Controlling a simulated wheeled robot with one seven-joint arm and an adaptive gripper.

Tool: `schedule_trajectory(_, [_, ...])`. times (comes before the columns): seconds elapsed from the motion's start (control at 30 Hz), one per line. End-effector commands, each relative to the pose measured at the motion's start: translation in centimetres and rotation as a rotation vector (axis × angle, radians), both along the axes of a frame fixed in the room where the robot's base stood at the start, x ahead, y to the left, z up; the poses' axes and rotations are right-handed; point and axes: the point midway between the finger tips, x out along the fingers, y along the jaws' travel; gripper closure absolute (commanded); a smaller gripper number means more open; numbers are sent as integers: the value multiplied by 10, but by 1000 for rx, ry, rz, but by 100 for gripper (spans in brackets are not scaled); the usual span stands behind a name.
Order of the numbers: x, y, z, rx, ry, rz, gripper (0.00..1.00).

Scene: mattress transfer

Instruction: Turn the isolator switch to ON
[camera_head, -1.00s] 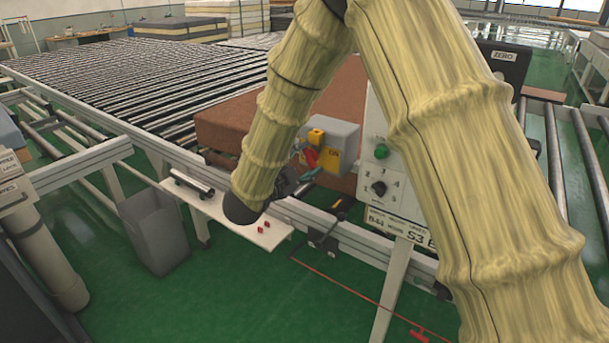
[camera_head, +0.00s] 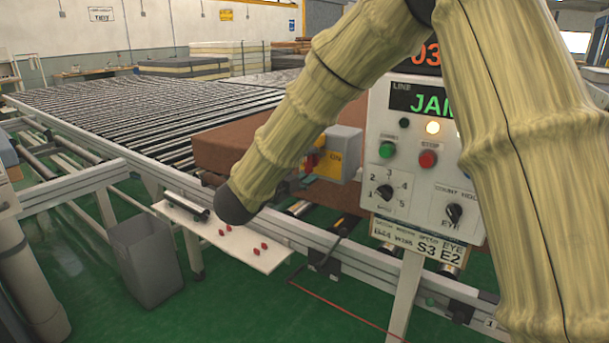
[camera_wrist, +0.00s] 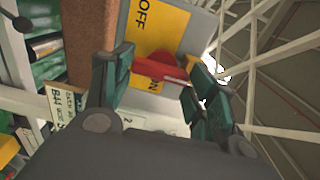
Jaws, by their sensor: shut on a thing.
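The isolator switch is a grey box (camera_head: 343,141) with a yellow plate (camera_head: 332,166) marked ON, left of the control panel in the head view. In the wrist view the yellow plate (camera_wrist: 160,28) shows OFF near the top and ON lower down. The red handle (camera_wrist: 152,67) lies across the plate close to the ON lettering and partly covers it. In the head view my arm hides most of the gripper, and only a little of the red handle (camera_head: 313,160) shows.
The white control panel (camera_head: 413,178) with buttons, knobs and a lit display stands right of the switch. A brown mattress (camera_head: 222,150) lies behind it on the roller conveyor. A white shelf (camera_head: 258,253) with small red pieces and a grey bin (camera_head: 150,262) are in front.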

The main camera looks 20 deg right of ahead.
Motion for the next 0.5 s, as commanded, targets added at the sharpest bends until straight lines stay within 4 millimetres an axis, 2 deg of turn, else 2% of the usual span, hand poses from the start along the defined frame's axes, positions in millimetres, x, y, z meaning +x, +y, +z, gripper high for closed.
schedule_trajectory(0.5, [0,0,-2,24,-28,-1,67])
